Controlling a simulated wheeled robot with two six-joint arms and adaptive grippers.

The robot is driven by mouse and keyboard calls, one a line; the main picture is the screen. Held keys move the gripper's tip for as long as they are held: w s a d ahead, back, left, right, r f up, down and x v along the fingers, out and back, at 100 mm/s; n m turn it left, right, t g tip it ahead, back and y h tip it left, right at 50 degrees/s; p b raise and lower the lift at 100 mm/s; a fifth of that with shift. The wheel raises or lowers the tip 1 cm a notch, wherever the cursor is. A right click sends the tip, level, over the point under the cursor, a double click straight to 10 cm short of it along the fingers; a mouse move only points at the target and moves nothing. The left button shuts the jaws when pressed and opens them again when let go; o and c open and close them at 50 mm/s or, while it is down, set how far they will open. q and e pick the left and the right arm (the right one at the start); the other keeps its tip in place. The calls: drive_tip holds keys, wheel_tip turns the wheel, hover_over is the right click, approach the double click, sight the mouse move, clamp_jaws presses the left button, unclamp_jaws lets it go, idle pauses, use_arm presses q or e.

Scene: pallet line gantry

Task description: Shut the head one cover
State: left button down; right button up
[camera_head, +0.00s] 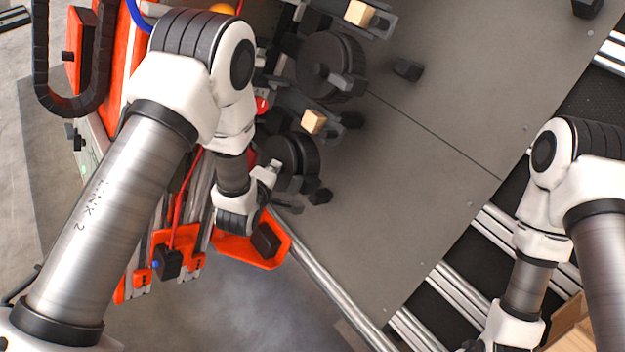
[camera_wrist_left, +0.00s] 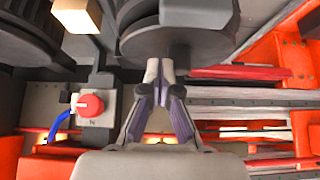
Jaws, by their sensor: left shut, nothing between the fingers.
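My left gripper (camera_head: 272,170) is at the lower dark round head (camera_head: 290,160) in the head view, partly hidden by my wrist. In the left wrist view its fingers (camera_wrist_left: 160,72) are shut with nothing between them, tips at the lower edge of a grey round part (camera_wrist_left: 175,35); I cannot tell if they touch. An orange plate with a black block (camera_head: 250,248) shows beside my left wrist in the head view; I cannot tell whether it is the head one cover. My right arm is at the right, its gripper out of frame.
A red knob on a grey box (camera_wrist_left: 90,104) sits left of the fingers in the wrist view. A second round head (camera_head: 330,65) and small wooden blocks (camera_head: 314,121) lie farther up. The grey panel (camera_head: 430,180) is mostly clear. Rails (camera_head: 440,290) run along the lower right.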

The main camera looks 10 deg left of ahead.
use_arm(q)
drive_tip(key=shift+w+d+f, duration=0.2)
drive_tip(key=shift+d+f, duration=0.05)
drive_tip(key=shift+d, duration=0.2)
drive_tip(key=s+a+r+p, duration=0.3)
drive_tip(key=s+a+r, duration=0.1)
drive_tip(key=s+a, duration=0.1)
drive_tip(key=shift+s+a+r+p, duration=0.3)
drive_tip(key=shift+s+a+r, duration=0.1)
drive_tip(key=shift+s, duration=0.5)
idle(0.3)
idle(0.4)
drive_tip(key=s+f+m+g, duration=0.5)
drive_tip(key=s+f+g, duration=0.3)
drive_tip(key=s+f, duration=0.9)
drive_tip(key=s+m+g, duration=0.5)
drive_tip(key=s+m, duration=0.3)
drive_tip(key=s, duration=0.3)
drive_tip(key=shift+m, duration=0.4)
